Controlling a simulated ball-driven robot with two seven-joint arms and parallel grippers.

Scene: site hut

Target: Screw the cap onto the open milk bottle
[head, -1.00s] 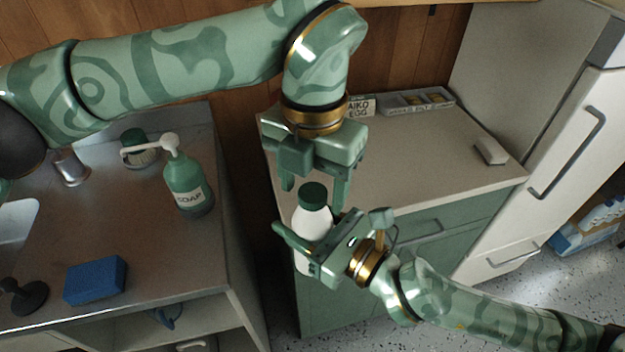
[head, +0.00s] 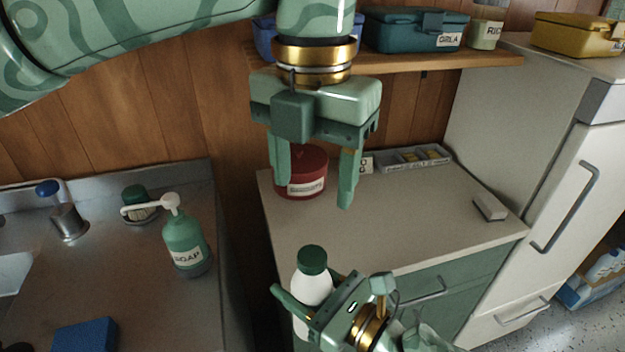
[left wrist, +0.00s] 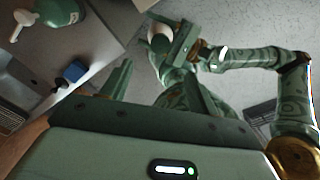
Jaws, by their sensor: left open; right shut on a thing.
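The milk bottle (head: 311,287) is white and stands about upright in the head view, with the dark green cap (head: 312,260) sitting on its top. Whether the cap is tight cannot be told. My right gripper (head: 316,302) is shut on the bottle's body from the right, in front of the counter. My left gripper (head: 315,192) is open and empty, fingers down, above the bottle and clear of the cap. In the left wrist view the bottle (left wrist: 158,38) shows at the top, beyond my open left fingers.
A red tin (head: 309,165) stands on the light counter (head: 420,215), partly behind my left gripper. A soap bottle (head: 184,242) and a blue sponge (head: 85,336) are on the left worktop. A wooden shelf (head: 440,62) with boxes hangs above. The counter's middle is clear.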

